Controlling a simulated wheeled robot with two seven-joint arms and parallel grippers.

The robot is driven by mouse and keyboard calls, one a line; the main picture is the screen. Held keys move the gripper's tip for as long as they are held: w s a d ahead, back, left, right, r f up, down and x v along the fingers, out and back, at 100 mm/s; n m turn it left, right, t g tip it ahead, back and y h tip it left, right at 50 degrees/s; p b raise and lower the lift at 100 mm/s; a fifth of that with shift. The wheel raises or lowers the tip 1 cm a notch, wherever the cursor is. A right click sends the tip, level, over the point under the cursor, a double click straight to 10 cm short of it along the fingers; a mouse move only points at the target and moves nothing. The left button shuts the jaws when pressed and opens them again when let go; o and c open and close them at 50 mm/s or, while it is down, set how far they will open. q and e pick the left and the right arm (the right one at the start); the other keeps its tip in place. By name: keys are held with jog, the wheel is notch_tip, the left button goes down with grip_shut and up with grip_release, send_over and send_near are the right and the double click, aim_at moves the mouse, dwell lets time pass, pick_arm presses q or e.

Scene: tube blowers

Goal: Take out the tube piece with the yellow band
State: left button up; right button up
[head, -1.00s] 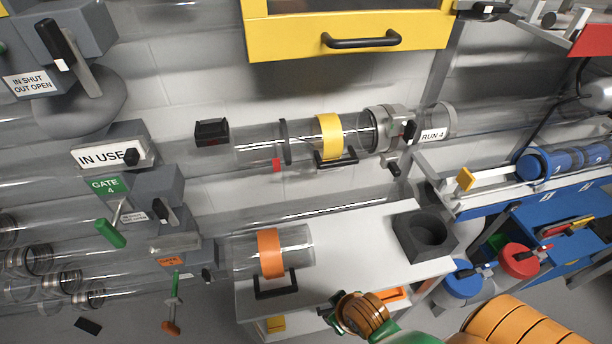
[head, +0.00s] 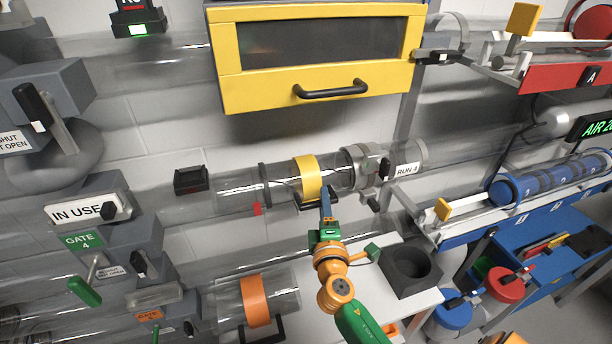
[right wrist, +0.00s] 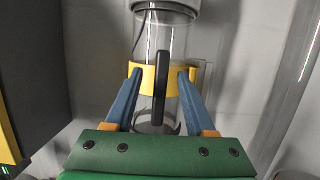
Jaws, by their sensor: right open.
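The clear tube piece with the yellow band (head: 307,176) lies in the wall tube line, its right end at a grey clamp collar (head: 371,166) beside the RUN 4 label. Its black handle faces me and is partly hidden by my right gripper (head: 325,195). In the right wrist view, the yellow band (right wrist: 148,78) crosses behind the upright black handle (right wrist: 162,85). There my right gripper (right wrist: 160,72) is open, with one blue finger on each side of the handle. I cannot tell whether the fingers touch the band. My left gripper is out of view.
A dark grey holder (head: 410,272) stands on the bench to the right. A yellow-framed cabinet (head: 320,60) hangs above. Gate levers (head: 84,291) are at left, blue carriers (head: 545,180) at right.

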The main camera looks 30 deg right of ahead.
jog(key=shift+x, duration=0.9)
jog(key=shift+s+a, duration=0.1)
grip_shut()
dwell(0.6)
